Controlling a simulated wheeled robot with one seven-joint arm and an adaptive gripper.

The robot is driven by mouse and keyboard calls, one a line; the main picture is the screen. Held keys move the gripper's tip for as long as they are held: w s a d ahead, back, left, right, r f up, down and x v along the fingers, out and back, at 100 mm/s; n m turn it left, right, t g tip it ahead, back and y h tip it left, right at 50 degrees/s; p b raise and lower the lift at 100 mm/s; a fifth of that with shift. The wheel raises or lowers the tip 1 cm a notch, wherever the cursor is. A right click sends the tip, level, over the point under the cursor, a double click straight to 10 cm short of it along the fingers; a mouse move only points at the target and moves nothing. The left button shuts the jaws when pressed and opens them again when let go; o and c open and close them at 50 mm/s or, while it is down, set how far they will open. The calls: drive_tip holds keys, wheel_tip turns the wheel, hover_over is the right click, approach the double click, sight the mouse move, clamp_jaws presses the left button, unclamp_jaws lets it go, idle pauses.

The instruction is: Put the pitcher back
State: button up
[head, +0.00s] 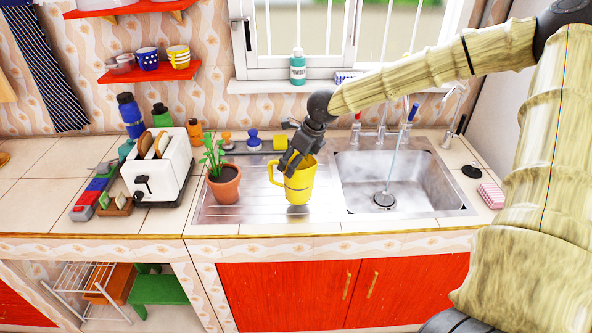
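A yellow pitcher (300,184) is upright at the metal drainboard (250,208), left of the sink basin, with its handle toward the left. I cannot tell whether its base touches the drainboard or is slightly above it. My gripper (290,166) comes down from the upper right, and its dark fingers are at the pitcher's upper left rim, near the top of the handle. The fingers overlap the pitcher in the picture, and the small view does not show whether they are closed on the rim.
A potted plant (224,181) stands close left of the pitcher, with a toaster (157,165) beyond it. The sink basin (408,182), with a running tap, is to the right. Red shelves with cups (148,59) hang on the wall. A green bottle (298,68) stands on the windowsill.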

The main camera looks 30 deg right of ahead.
wheel_tip(320, 180, up, 6)
drive_tip(key=b, duration=0.1)
drive_tip(key=s+a+f+m+b, duration=0.2)
drive_tip(key=s+a+f+b, duration=0.15)
drive_tip(key=s+a, duration=0.55)
drive_tip(key=w+d+f+p, duration=0.5)
drive_tip(key=w+d+p, duration=0.2)
drive_tip(key=w+d, duration=0.3)
drive_tip(key=shift+w+f+h+p, duration=0.2)
drive_tip(key=shift+w+h+p, duration=0.15)
drive_tip(key=shift+w, duration=0.55)
drive_tip(key=shift+f, duration=0.1)
drive_tip(key=o, duration=1.5)
